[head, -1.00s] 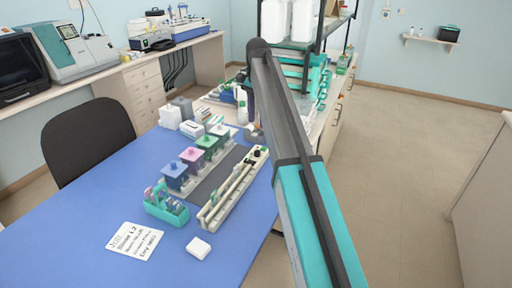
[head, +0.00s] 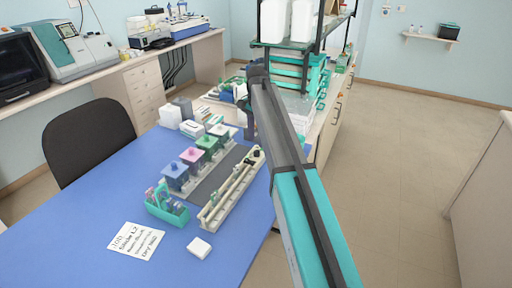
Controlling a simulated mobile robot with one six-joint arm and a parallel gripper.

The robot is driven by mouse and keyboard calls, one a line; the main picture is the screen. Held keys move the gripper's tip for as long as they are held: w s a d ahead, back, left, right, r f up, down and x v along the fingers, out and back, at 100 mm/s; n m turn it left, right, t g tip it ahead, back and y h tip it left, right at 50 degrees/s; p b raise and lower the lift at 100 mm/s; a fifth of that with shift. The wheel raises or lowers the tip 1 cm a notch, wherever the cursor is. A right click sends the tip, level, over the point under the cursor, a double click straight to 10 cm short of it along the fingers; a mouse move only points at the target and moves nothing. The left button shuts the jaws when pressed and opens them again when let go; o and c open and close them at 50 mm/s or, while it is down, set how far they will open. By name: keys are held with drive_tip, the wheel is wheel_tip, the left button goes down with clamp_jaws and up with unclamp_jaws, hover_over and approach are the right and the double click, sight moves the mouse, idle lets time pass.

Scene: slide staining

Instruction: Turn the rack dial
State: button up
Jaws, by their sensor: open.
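A long cream rack (head: 224,204) lies along the right part of the blue table. A small black knob, which looks like the rack dial (head: 256,154), sits at its far end. My arm reaches from the lower right over the table's right edge. My gripper (head: 249,131) hangs dark and small below the arm's far end, just beyond the knob and apart from it in the picture. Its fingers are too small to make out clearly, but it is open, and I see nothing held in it.
Blue, pink and green lidded jars (head: 191,156) stand left of the rack. A teal holder (head: 165,207), a written card (head: 136,240) and a white block (head: 199,247) are nearer. White boxes and bottles (head: 171,116) stand behind. A shelf unit (head: 300,47) rises beyond my arm.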

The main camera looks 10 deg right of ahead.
sight(257, 151)
drive_tip(key=shift+f+p, duration=0.5)
drive_tip(key=shift+f, duration=2.15)
